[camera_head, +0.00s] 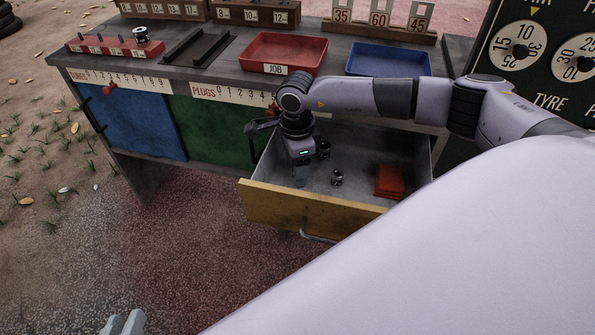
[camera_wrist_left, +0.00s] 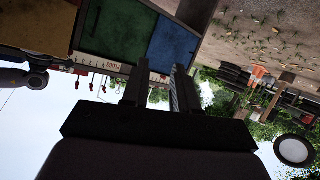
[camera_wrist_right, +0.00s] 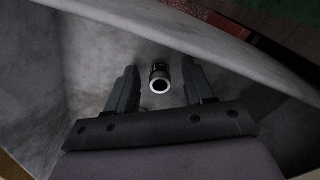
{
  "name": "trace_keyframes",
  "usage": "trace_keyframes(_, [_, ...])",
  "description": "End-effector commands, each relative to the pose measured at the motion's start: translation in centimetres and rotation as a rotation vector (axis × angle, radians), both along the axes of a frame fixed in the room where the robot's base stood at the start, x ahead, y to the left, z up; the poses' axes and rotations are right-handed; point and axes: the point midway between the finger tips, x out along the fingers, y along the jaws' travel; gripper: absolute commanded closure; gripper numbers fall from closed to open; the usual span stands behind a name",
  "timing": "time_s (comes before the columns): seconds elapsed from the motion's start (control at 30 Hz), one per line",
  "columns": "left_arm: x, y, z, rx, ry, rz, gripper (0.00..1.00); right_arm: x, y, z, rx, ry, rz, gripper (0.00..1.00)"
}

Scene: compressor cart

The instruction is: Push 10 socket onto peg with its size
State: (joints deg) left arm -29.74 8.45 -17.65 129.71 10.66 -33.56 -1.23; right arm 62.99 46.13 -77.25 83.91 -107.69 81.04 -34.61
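My right gripper (camera_head: 300,184) reaches down into the open drawer (camera_head: 300,208). In the right wrist view it is open, with a dark metal socket (camera_wrist_right: 160,78) visible between and beyond its fingers, not gripped. The drawer holds two small dark sockets, one (camera_head: 323,149) beside the gripper and one (camera_head: 337,178) to its right; I cannot read their sizes. My left gripper (camera_head: 123,324) is open and empty at the bottom left.
The bench top (camera_head: 215,72) carries a dark slotted rack (camera_head: 198,48), a red JOB tray (camera_head: 284,53) and a blue tray (camera_head: 389,59). Number blocks stand behind. Drawer walls surround the right gripper.

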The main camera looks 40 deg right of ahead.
Motion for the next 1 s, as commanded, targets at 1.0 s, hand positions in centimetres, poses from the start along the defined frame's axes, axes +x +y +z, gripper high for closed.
trace_keyframes(1.0, [-1.2,2.6,0.8,0.161,0.006,0.032,0.72,0.1,0.0,12.1,0.002,-0.005,-0.001,1.0])
